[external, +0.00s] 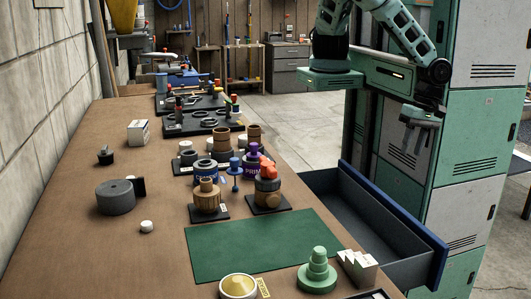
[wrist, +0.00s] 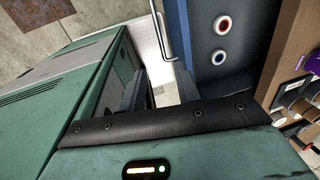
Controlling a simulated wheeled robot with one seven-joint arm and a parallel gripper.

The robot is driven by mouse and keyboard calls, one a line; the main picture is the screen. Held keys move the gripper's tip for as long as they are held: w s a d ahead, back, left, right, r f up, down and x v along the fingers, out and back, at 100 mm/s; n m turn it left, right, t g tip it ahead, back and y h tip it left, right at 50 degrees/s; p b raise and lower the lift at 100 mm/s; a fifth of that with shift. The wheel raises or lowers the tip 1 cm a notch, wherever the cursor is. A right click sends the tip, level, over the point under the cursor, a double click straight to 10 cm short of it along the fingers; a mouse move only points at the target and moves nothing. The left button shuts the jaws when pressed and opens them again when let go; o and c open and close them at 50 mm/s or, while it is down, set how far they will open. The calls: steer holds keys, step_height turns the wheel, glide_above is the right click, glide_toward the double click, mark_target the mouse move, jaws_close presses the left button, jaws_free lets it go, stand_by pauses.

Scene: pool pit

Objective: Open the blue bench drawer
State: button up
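My gripper (external: 413,140) hangs above and beyond the drawer front, near the green lockers, apart from the drawer. Nothing is seen held.
The bench top (external: 150,255) carries a green mat (external: 255,245), stacked pieces, cans and black trays. Green and white lockers (external: 465,145) stand close behind my arm on the right. Clear concrete floor (external: 300,125) lies between bench and lockers.

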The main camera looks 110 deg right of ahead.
mark_target(405, 210)
steer(key=a+p, duration=0.5)
steer(key=p, duration=0.1)
steer(key=w+f+b, duration=0.1)
steer(key=f+b, duration=0.4)
steer(key=w+f+b, duration=0.1)
steer(key=f+b, duration=0.4)
steer(key=f, duration=0.1)
steer(key=w+f+b, duration=0.1)
steer(key=f+b, duration=0.4)
steer(key=f, duration=0.1)
steer(key=shift+w+d+f, duration=0.1)
steer(key=shift+w, duration=0.05)
steer(key=shift+c, duration=0.2)
